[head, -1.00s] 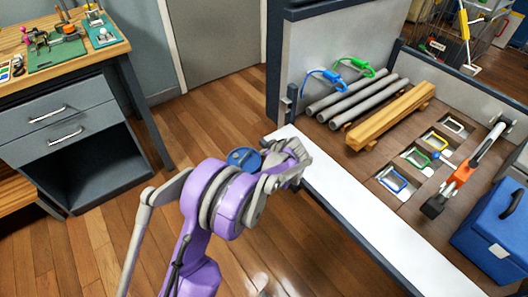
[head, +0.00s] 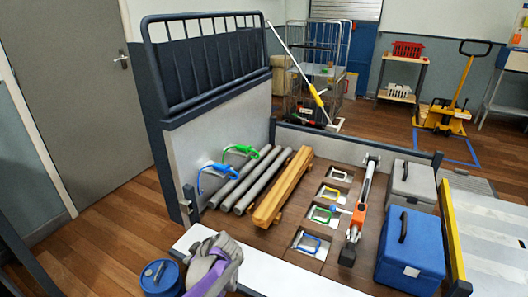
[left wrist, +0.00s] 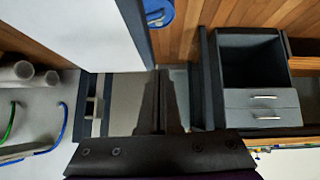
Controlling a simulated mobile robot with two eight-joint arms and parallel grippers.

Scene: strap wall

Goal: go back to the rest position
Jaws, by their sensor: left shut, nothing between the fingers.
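My left arm (head: 212,268) shows at the bottom of the head view as grey and purple links, near the white front ledge (head: 270,280) of the truck-bed-like platform. In the left wrist view my left gripper (left wrist: 162,75) shows as two dark fingers, shut and empty. Blue (head: 212,176) and green (head: 240,152) straps hang at the grey panel, left of several grey pipes (head: 246,182) and a wooden beam (head: 284,188). They are apart from my gripper. My right gripper is not in view.
A blue drum (head: 160,278) stands on the floor beside my left arm. A dark barred rack (head: 205,60) rises above the panel. A blue box (head: 410,248) and a grey box (head: 410,185) stand on the platform's right. Floor (head: 110,235) at the left is clear.

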